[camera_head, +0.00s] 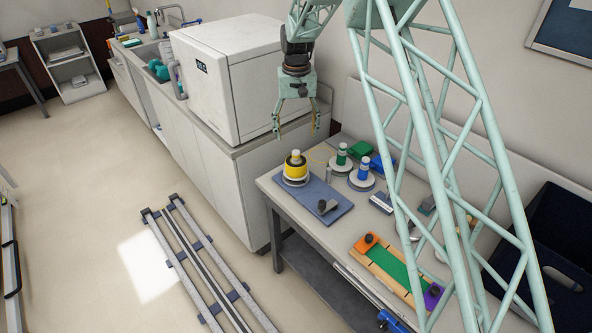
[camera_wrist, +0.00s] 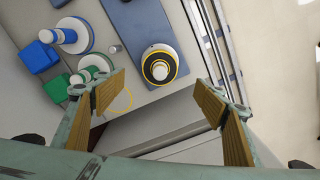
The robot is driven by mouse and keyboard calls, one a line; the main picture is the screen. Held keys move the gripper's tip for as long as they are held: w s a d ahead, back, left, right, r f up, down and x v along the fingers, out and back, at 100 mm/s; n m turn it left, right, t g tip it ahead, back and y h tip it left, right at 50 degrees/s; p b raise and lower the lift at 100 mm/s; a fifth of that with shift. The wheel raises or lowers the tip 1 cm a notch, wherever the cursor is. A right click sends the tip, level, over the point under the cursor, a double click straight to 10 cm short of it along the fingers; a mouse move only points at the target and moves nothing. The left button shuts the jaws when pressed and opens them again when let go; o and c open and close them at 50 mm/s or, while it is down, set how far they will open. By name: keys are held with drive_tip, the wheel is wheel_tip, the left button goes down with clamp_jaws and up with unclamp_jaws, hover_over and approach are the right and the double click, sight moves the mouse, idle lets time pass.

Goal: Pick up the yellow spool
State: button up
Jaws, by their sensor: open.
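The yellow spool (camera_head: 295,167) stands upright on a white round base at the far left end of the table, on a blue-grey board (camera_head: 329,207). It has a pale peg top. In the wrist view the yellow spool (camera_wrist: 173,70) is seen from above, ahead of the jaws and between their lines, with a dark disc and a yellow ring around its pale centre. My gripper (camera_head: 297,128) hangs above the spool, jaws spread and empty, apart from it. In the wrist view my gripper's fingers (camera_wrist: 160,100) are wide apart.
A green spool (camera_head: 341,155) and a blue spool (camera_head: 363,170) stand close to the right, with green and blue bins (camera_head: 382,165) behind. A dark clamp (camera_head: 327,206) sits on the board. A white box-shaped appliance (camera_head: 229,75) stands on the counter to the left.

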sight(295, 151)
drive_tip(key=shift+w+a+f, duration=0.15)
drive_tip(key=shift+a+f, duration=0.1)
drive_tip(key=shift+f, duration=0.25)
drive_tip(key=shift+f, duration=4.35)
drive_tip(key=shift+d+f, duration=0.15)
drive_tip(key=shift+f, duration=2.45)
drive_tip(key=c, duration=0.9)
